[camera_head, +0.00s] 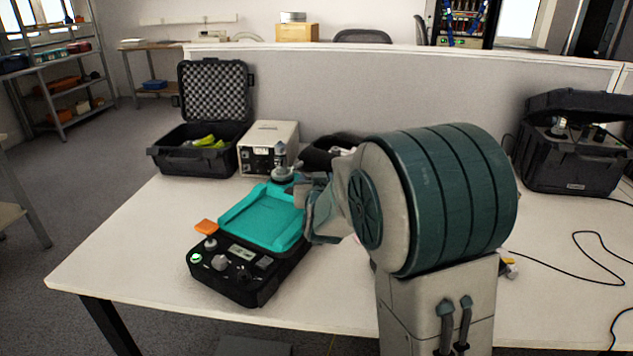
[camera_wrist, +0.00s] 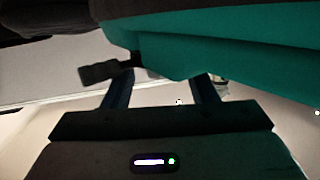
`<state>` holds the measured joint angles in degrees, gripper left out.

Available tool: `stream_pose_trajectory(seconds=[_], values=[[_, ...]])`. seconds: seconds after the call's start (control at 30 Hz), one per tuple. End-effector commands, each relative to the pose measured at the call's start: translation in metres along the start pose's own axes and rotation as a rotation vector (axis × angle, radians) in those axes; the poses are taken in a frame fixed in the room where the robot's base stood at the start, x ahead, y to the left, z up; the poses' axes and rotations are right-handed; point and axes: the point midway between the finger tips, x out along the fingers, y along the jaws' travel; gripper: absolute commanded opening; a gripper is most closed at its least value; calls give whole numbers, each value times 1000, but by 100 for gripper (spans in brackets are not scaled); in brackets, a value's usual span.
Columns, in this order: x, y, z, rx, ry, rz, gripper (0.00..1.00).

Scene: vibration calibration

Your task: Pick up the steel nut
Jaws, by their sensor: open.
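My gripper (camera_wrist: 161,92) shows in the wrist view with its two dark fingers apart and nothing clearly held between them. In the head view my arm reaches over the right side of a teal tray (camera_head: 262,217) on a black control unit, and my fingers are mostly hidden there. The teal surface (camera_wrist: 235,50) fills the upper right of the wrist view, close to the fingertips. A tiny bright speck (camera_wrist: 179,102) shows between the fingers; I cannot tell whether it is the steel nut. I cannot make out the nut for certain in either view.
The black control unit (camera_head: 236,288) with knobs and an orange tab (camera_head: 207,227) stands on the white table (camera_head: 140,235). A beige instrument (camera_head: 268,147) and an open black case (camera_head: 197,164) stand behind. Another black case (camera_head: 572,165) is at right. The table's front left is clear.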

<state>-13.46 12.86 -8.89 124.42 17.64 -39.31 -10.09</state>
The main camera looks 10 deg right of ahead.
Motion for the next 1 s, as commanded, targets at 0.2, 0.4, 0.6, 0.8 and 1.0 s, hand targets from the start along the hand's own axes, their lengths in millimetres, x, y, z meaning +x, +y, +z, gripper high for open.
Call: stream_pose_trajectory(seconds=[0.2, 0.4, 0.6, 0.8, 1.0], values=[[0, 0, 0, 0, 0, 0, 50], [0, 0, 0, 0, 0, 0, 3], [0, 0, 0, 0, 1, 0, 3], [-1, 0, -8, 1, 2, 0, 3], [-5, 0, -36, 2, 5, 1, 3]])
